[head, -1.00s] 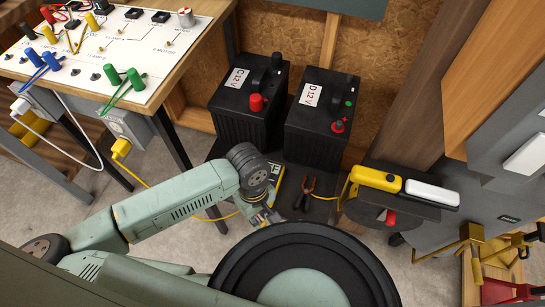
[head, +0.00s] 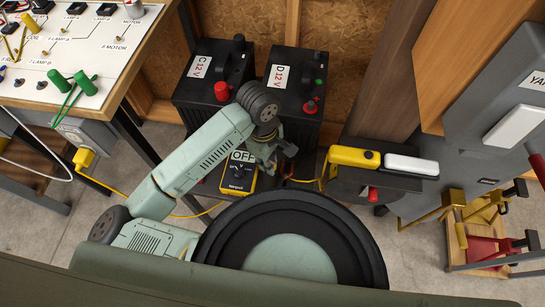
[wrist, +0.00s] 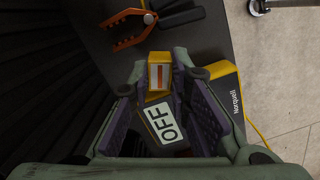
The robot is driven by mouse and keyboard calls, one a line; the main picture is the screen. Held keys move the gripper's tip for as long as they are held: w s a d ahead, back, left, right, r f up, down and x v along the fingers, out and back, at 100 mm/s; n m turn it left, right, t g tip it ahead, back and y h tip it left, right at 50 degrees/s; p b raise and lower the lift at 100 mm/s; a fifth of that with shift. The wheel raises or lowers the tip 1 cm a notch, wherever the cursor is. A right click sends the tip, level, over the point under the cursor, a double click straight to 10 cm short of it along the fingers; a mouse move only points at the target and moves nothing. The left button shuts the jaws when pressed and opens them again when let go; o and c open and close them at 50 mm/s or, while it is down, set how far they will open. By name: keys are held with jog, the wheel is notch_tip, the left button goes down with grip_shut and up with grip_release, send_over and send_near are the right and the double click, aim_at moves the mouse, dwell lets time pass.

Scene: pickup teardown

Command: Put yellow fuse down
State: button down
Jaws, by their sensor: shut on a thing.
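The yellow fuse (wrist: 159,75) is a small yellow block with a white and orange-striped face, seen in the wrist view between my fingertips. My gripper (wrist: 160,82) is shut on it. Behind and below it lies a black and yellow meter (wrist: 233,105) with an "OFF" display, partly hidden by my fingers. In the head view my gripper (head: 277,157) is in front of the D battery, beside the meter (head: 239,178). I cannot make out the fuse there, nor whether it touches the surface below.
Orange-handled pliers or a clamp (wrist: 128,28) lie on the dark surface. The C battery (head: 207,105) and D battery (head: 292,115) stand behind. A yellow box (head: 352,156) and a white box (head: 410,165) sit to the right. The switch bench (head: 75,50) is at left.

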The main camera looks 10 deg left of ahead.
aim_at(273, 162)
jog(key=shift+w+d, duration=0.35)
jog(key=shift+w, duration=0.5)
notch_tip(273, 162, down, 4)
jog(key=shift+r+p, duration=0.25)
jog(key=shift+p, duration=0.6)
jog(key=shift+f, duration=0.15)
jog(key=shift+f+b, duration=0.2)
jog(key=shift+b, duration=0.1)
jog(key=c, duration=1.8)
grip_release()
jog(key=shift+r, duration=0.1)
jog(key=shift+r, duration=0.1)
